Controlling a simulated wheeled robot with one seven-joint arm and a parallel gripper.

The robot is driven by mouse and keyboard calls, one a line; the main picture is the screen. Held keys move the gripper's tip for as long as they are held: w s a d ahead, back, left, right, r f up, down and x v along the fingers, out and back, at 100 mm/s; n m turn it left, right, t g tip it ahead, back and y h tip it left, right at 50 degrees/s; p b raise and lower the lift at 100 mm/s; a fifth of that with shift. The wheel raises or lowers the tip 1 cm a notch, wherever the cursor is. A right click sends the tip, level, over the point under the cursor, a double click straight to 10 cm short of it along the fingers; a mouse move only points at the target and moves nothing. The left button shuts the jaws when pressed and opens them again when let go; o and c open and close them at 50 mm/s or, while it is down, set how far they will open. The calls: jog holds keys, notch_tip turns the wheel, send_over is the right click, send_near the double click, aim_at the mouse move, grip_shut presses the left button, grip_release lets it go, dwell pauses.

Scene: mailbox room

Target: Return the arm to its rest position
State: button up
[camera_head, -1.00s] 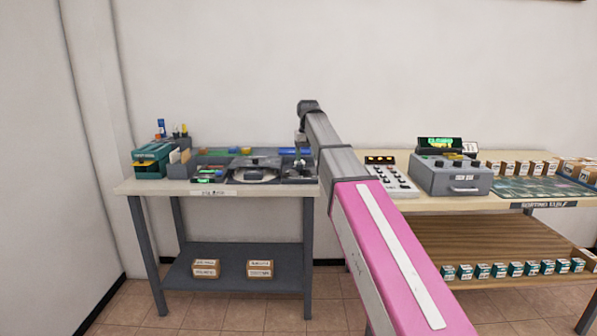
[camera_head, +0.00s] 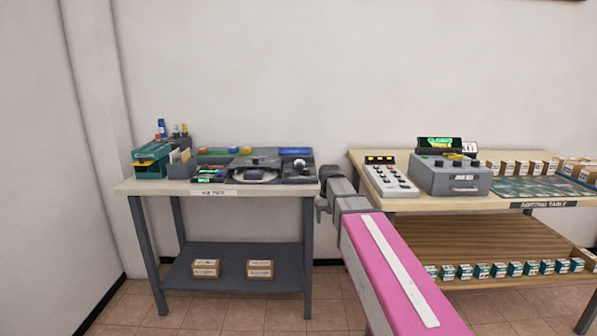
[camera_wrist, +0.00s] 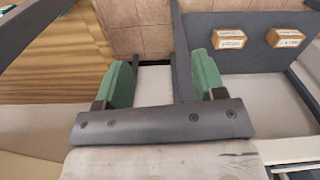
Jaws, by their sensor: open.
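My arm (camera_head: 385,265), with a pink link and grey end sections, reaches forward in the head view. Its far end hangs low by the right front corner of the left table. In the wrist view my gripper (camera_wrist: 157,82) shows two green fingers set wide apart. It is open with nothing between the fingers. Beyond the fingers lie the tiled floor and a dark table leg.
The left table (camera_head: 160,187) carries a teal box (camera_head: 152,160) and dark trays, with two small cartons on its lower shelf. The sorting table (camera_head: 430,204) on the right holds a keypad (camera_head: 388,180) and a grey machine (camera_head: 450,178). A narrow gap separates the tables.

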jog(key=s+d+f, duration=0.4)
jog(key=s+f, duration=0.5)
jog(key=s, duration=0.1)
jog(key=s+d+f+m, duration=0.1)
jog(key=s+d+f, duration=0.2)
jog(key=s+f, duration=0.6)
jog(key=shift+s+d+f, duration=0.4)
jog(key=shift+f, duration=0.05)
jog(key=shift+w+m, duration=0.15)
jog(key=shift+m, duration=0.15)
